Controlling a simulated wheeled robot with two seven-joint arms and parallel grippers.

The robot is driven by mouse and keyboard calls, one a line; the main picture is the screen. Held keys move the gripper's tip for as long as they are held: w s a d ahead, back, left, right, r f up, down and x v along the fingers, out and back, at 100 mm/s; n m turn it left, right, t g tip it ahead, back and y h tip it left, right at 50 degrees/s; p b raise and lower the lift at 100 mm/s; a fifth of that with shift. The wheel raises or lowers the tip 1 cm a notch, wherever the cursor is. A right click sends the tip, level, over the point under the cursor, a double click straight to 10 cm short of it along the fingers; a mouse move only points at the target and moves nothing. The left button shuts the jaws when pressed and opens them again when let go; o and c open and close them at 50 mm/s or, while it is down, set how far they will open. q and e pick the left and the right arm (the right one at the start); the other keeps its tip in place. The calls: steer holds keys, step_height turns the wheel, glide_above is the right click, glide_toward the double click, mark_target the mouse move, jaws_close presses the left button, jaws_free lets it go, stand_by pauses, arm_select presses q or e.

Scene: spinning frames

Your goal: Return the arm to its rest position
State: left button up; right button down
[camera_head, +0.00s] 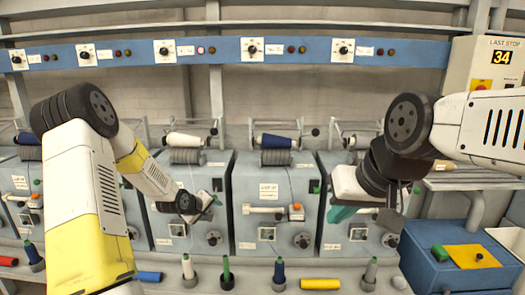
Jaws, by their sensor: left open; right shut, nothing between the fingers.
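My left arm rises from the bottom left and bends over. Its gripper (211,203) is small and dark in front of the grey spinning unit (165,222) left of centre, with nothing seen in it. My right arm comes in from the right edge at shoulder height. Its dark gripper (391,215) hangs downward in front of the units right of centre, shut and empty. The fingertips of both grippers are small and partly hidden by the wrists.
Grey spinning units (265,180) stand in a row behind a front ledge holding several bobbins, including a yellow one (320,284) lying flat. A blue box (425,262) with a yellow cloth (472,257) stands at the lower right. A blue switch rail (300,52) runs above.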

arm_select(q)
steer(key=s+d+r+m+g+y, duration=0.1)
steer(key=s+r+m+g+y, duration=0.3)
steer(key=s+r, duration=1.4)
steer(key=s+d+r+m+h, duration=0.1)
steer(key=s+d+r+m, duration=0.1)
steer(key=s, duration=0.8)
steer(key=s+d+r+m+h, duration=0.1)
steer(key=s+r+m, duration=0.2)
steer(key=s, duration=0.6)
step_height(320, 180, up, 2)
steer(key=shift+s+d+r+t+h, duration=0.2)
steer(key=shift+s+d+t+h, duration=0.1)
steer(key=shift+s+d+h, duration=0.1)
arm_select(e)
steer(key=c, duration=2.2)
jaws_free()
